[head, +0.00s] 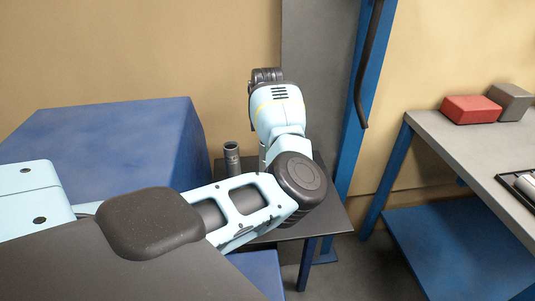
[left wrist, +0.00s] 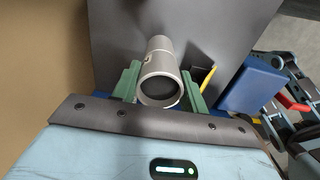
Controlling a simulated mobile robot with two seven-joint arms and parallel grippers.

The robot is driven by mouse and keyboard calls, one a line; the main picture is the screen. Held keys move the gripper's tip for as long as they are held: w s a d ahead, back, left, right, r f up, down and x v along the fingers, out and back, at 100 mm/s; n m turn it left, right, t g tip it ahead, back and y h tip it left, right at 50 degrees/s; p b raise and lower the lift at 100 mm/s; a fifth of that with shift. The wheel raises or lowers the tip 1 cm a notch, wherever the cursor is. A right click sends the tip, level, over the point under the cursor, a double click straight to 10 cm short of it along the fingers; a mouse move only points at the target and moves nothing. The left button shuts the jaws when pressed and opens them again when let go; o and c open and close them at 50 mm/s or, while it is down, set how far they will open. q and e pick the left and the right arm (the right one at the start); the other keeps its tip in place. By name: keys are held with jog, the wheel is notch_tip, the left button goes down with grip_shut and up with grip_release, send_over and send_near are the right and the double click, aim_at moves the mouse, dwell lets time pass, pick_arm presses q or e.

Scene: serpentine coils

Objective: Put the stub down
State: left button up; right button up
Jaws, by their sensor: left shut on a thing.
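In the left wrist view my left gripper (left wrist: 160,86) has its two green fingers on either side of a grey metal stub (left wrist: 159,70). The stub is a hollow-looking cylinder, with its wide dark end facing the camera and a narrower part beyond. A dark grey surface lies behind it; I cannot tell whether the stub touches it. In the head view my left forearm hides the gripper. A dark upright cylinder (head: 232,160) shows left of the forearm at the small dark table (head: 318,219); I cannot tell whether it is the held stub.
A large blue box (head: 110,135) stands left of the small table. A blue post (head: 360,110) rises behind it. At right, a grey-topped bench (head: 455,145) carries a red block (head: 470,109), a grey block (head: 512,101) and a dark tray (head: 508,181).

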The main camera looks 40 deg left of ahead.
pick_arm(q)
notch_tip(320, 180, down, 4)
jog(key=shift+f, duration=0.1)
jog(key=o, duration=1.3)
notch_tip(320, 180, up, 12)
jog(key=shift+r, duration=0.1)
